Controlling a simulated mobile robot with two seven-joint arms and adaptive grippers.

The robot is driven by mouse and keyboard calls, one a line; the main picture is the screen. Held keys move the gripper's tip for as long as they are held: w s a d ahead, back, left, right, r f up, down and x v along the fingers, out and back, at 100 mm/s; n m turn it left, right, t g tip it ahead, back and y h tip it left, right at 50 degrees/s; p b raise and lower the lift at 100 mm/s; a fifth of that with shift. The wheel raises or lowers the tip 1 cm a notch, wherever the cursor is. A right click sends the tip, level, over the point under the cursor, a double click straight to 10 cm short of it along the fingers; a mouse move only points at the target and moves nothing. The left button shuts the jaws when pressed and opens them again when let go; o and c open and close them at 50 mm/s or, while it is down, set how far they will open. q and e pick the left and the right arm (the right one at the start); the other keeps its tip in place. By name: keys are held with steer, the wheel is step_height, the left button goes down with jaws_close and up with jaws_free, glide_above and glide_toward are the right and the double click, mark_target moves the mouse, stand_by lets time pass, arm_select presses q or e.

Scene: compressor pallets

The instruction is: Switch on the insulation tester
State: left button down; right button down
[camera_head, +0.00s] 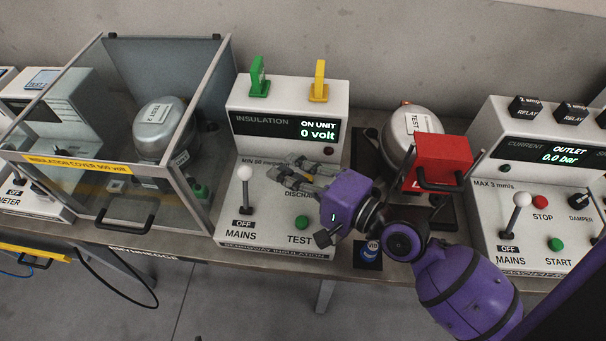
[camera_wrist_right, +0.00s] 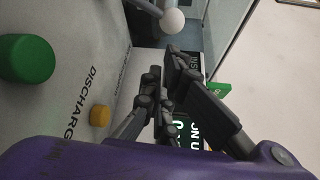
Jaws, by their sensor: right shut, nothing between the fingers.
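The insulation tester (camera_head: 285,97) is a white console in the middle of the bench. Its display (camera_head: 318,130) reads "ON UNIT 0 volt". Its MAINS lever with a white ball knob (camera_head: 245,174) stands above an OFF label. My right gripper (camera_head: 277,170) is shut and empty, over the panel just right of the knob. In the right wrist view the knob (camera_wrist_right: 172,21) lies just beyond the shut fingertips (camera_wrist_right: 172,60), with a gap showing. The green TEST button (camera_head: 302,222) is at the panel's front. The gripper covers part of the DISCHARGE label. My left gripper is not seen.
A framed clear cover (camera_head: 150,226) with a compressor inside stands close on the left. A compressor (camera_head: 400,125) and a red box with a handle (camera_head: 443,155) stand right of the tester. Another console (camera_head: 500,180) with a similar lever is further right. Green and yellow plugs top the tester.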

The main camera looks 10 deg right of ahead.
steer(key=x, duration=0.4)
steer(key=shift+d, duration=0.1)
steer(key=shift+w+a, duration=0.25)
steer(key=shift+s+r+n, duration=0.15)
steer(key=shift+s+n, duration=0.1)
steer(key=shift+n, duration=0.05)
